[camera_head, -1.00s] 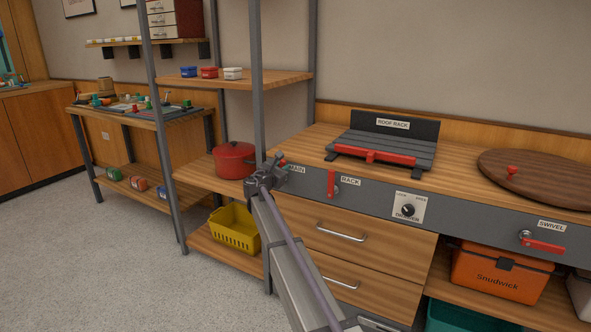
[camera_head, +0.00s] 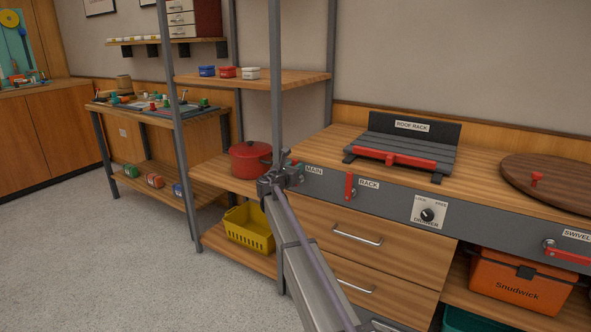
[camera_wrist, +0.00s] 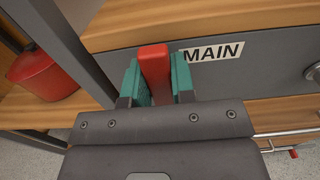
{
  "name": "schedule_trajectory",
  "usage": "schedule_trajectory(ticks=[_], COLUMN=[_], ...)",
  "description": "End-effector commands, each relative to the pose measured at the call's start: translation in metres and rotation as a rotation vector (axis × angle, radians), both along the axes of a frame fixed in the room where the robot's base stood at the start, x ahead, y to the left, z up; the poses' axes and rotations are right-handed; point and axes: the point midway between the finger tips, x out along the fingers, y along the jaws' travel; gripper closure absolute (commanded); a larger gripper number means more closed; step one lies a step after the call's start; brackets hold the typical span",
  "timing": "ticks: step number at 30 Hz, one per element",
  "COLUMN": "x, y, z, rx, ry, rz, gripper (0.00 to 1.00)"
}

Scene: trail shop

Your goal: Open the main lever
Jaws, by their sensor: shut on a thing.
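The main lever (camera_wrist: 154,70) is a red handle beside the MAIN label (camera_wrist: 213,51) on the grey front panel. In the wrist view it points up between the two green fingers of my gripper (camera_wrist: 156,82), which is shut on it. In the head view my gripper (camera_head: 291,170) is at the left end of the panel, next to the MAIN label (camera_head: 314,170), and my arm hides most of the lever.
A grey shelf post (camera_head: 277,100) stands close left of my gripper, with a red pot (camera_head: 250,160) behind. Right along the panel are the red RACK lever (camera_head: 350,186), the DRAWER knob (camera_head: 428,214) and the SWIVEL lever (camera_head: 567,254). Drawers (camera_head: 350,236) lie below.

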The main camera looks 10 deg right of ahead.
Motion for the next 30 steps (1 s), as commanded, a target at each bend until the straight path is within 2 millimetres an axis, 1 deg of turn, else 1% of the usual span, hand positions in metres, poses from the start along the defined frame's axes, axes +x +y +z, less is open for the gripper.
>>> schedule_trajectory(ticks=[1, 6, 9, 14, 17, 20, 27, 30], x=[0.000, 0.000, 0.000, 0.000, -0.003, -0.015, -0.060, -0.073], y=[0.001, 0.001, 0.000, 0.000, 0.003, 0.012, 0.052, 0.065], z=[0.000, 0.000, 0.000, 0.000, 0.000, 0.000, 0.000, 0.000], rx=[-0.004, -0.003, -0.003, -0.002, -0.002, -0.002, -0.002, -0.002], ry=[0.003, 0.001, 0.001, 0.001, 0.001, 0.001, 0.001, 0.001], rz=[0.001, 0.001, 0.001, 0.001, 0.001, 0.001, 0.003, 0.003], gripper=[0.75, 0.59, 0.51, 0.51, 0.51, 0.51, 0.51, 0.51])
